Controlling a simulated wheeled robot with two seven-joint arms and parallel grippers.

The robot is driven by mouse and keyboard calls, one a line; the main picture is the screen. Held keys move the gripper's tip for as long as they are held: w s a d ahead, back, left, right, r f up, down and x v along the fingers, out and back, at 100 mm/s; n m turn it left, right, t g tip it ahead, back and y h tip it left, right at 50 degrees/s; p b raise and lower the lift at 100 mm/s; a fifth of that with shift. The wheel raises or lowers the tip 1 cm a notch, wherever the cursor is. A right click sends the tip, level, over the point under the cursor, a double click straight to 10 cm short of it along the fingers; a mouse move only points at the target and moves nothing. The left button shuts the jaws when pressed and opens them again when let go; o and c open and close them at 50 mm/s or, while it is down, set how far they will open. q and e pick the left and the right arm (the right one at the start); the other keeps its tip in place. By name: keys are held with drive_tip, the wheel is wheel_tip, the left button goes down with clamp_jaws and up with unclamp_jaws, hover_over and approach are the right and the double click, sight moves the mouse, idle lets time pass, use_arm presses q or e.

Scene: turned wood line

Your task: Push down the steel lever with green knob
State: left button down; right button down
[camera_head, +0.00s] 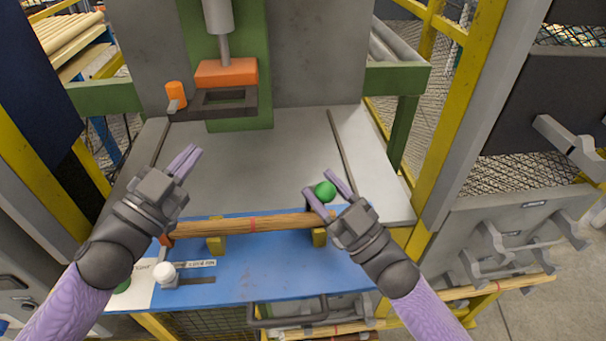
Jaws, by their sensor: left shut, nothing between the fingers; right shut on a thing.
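The green knob (325,191) is a round ball above the right part of the grey plate. My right gripper (328,189) is at the knob, with its fingers on either side of it and shut on it. The steel lever under the knob is hidden by the gripper, so its tilt cannot be told. My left gripper (191,157) is shut and empty, above the left part of the grey plate, well apart from the green knob.
A turned wooden rod (280,222) with a red mark lies on yellow supports (217,244) over the blue table (250,280). A press with an orange block (226,73) stands behind. An orange knob (176,94) and white knob (164,272) are at left. The grey plate's middle (260,165) is clear.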

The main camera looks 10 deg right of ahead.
use_arm(q)
drive_tip(key=w+a+f+n+g+y, duration=0.2)
drive_tip(key=w+a+f+n+y, duration=0.2)
drive_tip(key=w+a+n+y, duration=0.35)
drive_tip(key=w+a+f+n+g+y, duration=0.2)
drive_tip(key=w+a+f+n+y, duration=0.2)
drive_tip(key=a+n, duration=0.55)
drive_tip(key=s+d+r+m+g+h, duration=0.1)
drive_tip(key=s+d+g+h, duration=0.3)
drive_tip(key=d, duration=0.7)
drive_tip(key=s+d+r+m+g+h, duration=0.1)
drive_tip(key=s+d+m+g+h, duration=0.2)
drive_tip(key=d+h, duration=0.4)
drive_tip(key=s+d+r+m+g+h, duration=0.1)
drive_tip(key=s+d+g+h, duration=0.3)
drive_tip(key=d, duration=1.1)
drive_tip(key=shift+s+d+r+m+g+h, duration=0.15)
drive_tip(key=shift+s+m+g+h, duration=0.35)
drive_tip(key=shift+m+h, duration=0.45)
drive_tip(key=shift+s, duration=0.15)
